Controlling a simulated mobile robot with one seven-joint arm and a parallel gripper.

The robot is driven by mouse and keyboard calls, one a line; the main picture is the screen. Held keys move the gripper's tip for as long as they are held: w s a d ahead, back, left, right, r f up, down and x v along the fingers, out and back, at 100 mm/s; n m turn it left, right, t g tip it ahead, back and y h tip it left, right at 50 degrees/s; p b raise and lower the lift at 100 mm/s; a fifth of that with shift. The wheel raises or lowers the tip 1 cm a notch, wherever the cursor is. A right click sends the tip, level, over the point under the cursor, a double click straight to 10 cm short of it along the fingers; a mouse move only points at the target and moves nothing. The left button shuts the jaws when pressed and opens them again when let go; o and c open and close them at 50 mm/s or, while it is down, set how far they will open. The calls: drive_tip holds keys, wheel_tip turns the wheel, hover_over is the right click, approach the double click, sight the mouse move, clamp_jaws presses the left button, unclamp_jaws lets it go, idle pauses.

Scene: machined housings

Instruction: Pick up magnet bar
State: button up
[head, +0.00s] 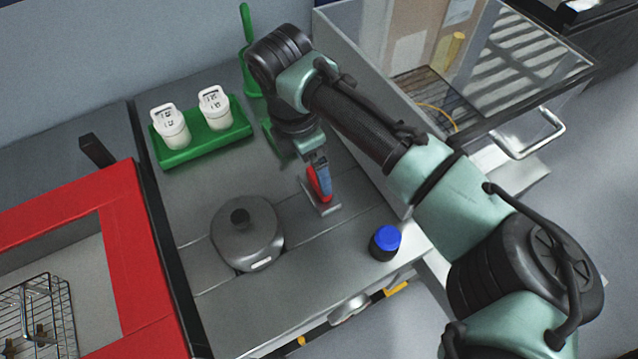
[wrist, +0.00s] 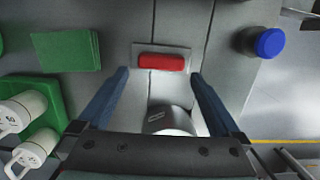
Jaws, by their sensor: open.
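The magnet bar shows as a red bar (wrist: 162,62) on a flat grey plate in the wrist view, lying across the picture just past my fingertips. In the head view its red part (head: 313,183) is partly covered by my finger, on the bench right of centre. My gripper (wrist: 160,76) is open, with one blue finger toward each end of the bar and nothing held. In the head view my gripper (head: 321,180) points down over the bar. I cannot tell the exact height of the fingertips above the plate.
A dark round lidded device (head: 247,240) stands left of the bar. A blue-capped jar (head: 385,242) is at the right front. A green tray (head: 180,157) holds two white bottles (head: 214,107). A clear-sided enclosure (head: 470,60) stands behind right; a red frame (head: 125,250) is left.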

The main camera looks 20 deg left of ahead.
drive_tip(key=f, duration=0.3)
drive_tip(key=d+f, duration=0.1)
drive_tip(key=shift+w+f+p, duration=0.3)
drive_tip(key=shift+f, duration=0.1)
drive_tip(key=c, duration=1.4)
drive_tip(key=shift+r, duration=0.1)
wheel_tip(320, 180, up, 10)
drive_tip(key=shift+b, duration=0.4)
